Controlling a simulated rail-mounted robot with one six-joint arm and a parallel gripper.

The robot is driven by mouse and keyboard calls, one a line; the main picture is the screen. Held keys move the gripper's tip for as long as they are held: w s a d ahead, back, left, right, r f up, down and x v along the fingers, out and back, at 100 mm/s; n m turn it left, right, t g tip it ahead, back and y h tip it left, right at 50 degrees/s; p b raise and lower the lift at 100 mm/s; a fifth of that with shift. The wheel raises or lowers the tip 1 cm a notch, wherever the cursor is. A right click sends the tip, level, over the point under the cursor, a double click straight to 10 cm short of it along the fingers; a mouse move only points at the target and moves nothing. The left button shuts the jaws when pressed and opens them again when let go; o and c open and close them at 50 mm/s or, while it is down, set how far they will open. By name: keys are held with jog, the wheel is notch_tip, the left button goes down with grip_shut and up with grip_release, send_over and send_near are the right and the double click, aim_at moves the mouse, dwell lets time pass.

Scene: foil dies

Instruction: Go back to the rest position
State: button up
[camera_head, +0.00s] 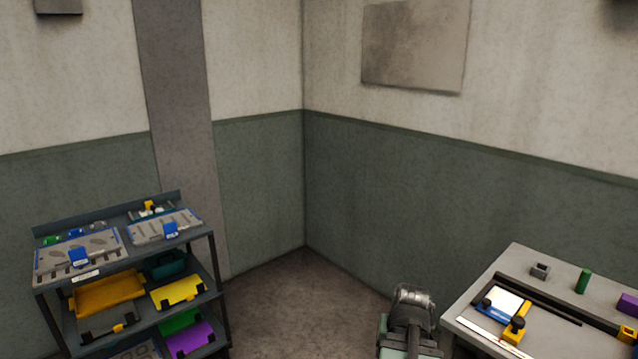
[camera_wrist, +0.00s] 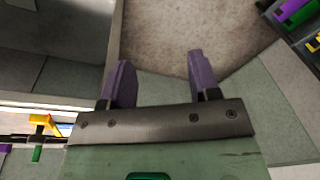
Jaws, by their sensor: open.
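My gripper (camera_wrist: 160,75) shows in the wrist view with its two purple fingers spread wide apart. Nothing is between the fingers, and the floor and wall lie behind them. In the head view a dark, rounded part of my arm rises at the bottom, just left of the worktable (camera_head: 462,317). The gripper's fingers cannot be made out in that view.
A dark shelf cart (camera_head: 218,290) at the left holds grey die plates (camera_head: 165,228) with blue parts, and yellow, green and purple items below. The worktable at the right carries a blue-and-yellow fixture (camera_head: 515,325), a green cylinder (camera_head: 583,281) and a purple block (camera_head: 628,305). Open floor (camera_head: 290,305) lies between.

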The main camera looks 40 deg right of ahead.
jog(key=w+a+n, duration=0.3)
jog(key=w+a, duration=0.2)
jog(key=a, duration=0.6)
jog(key=w+a+n+g, duration=0.1)
jog(key=w+a+n, duration=0.3)
jog(key=a, duration=0.8)
jog(key=w+a+n, duration=0.3)
jog(key=w+a, duration=0.4)
jog(key=a, duration=0.4)
jog(key=shift+a+r+n+g, duration=0.2)
jog(key=shift+a+n+g, duration=0.1)
jog(key=shift+g, duration=0.1)
